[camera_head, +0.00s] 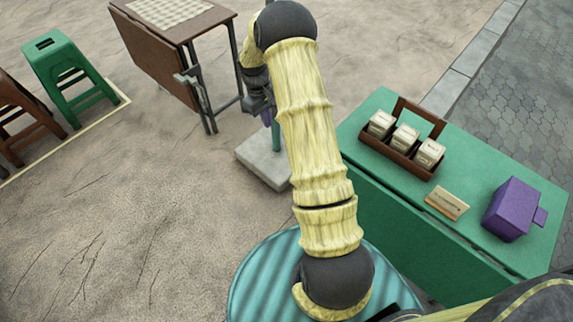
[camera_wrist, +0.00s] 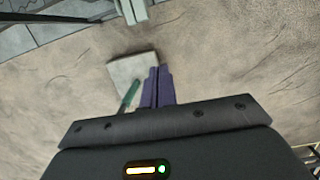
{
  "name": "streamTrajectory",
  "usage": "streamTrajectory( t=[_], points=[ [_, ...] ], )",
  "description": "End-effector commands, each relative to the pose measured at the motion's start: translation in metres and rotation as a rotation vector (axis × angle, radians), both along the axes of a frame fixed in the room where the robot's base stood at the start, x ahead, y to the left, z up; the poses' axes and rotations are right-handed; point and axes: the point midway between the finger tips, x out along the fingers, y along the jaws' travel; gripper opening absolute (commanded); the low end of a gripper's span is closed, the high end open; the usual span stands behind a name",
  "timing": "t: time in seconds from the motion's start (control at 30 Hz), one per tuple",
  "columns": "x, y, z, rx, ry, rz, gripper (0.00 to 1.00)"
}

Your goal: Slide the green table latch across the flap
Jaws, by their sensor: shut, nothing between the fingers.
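The green table (camera_head: 480,165) stands at the right in the head view. Its side panel (camera_head: 420,235), which looks like a hanging flap, faces my arm. I cannot make out a latch on it; it may be hidden or too small. My gripper (camera_head: 267,117) is above a pale block on the ground, left of the green table and apart from it. Its purple fingers (camera_wrist: 157,87) show together in the wrist view, shut and empty.
The pale block (camera_head: 265,160) lies under my gripper. A brown folding table (camera_head: 152,52) with a hanging leaf stands at upper left, near a green stool (camera_head: 65,70). A wooden caddy (camera_head: 382,146) with boxes, a small sign (camera_head: 447,203) and a purple box (camera_head: 513,208) occupy the green tabletop.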

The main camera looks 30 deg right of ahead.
Motion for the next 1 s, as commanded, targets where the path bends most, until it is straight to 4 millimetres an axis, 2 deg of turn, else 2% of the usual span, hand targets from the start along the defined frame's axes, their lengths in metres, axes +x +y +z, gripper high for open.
streamTrajectory(
  t=[0.03, 0.1, 0.17, 0.67, 0.83, 1.0],
  points=[
    [0.006, -0.008, -0.034, 0.002, 0.020, 0.005, 0.00],
    [0.010, -0.015, -0.053, 0.002, 0.040, 0.016, 0.00],
    [0.013, -0.020, -0.063, 0.002, 0.052, 0.020, 0.00],
    [0.013, -0.024, -0.071, 0.002, 0.061, 0.025, 0.00],
    [0.009, -0.025, -0.089, 0.002, 0.061, 0.025, 0.00],
    [0.001, -0.027, -0.117, 0.003, 0.064, 0.025, 0.00]
  ],
)
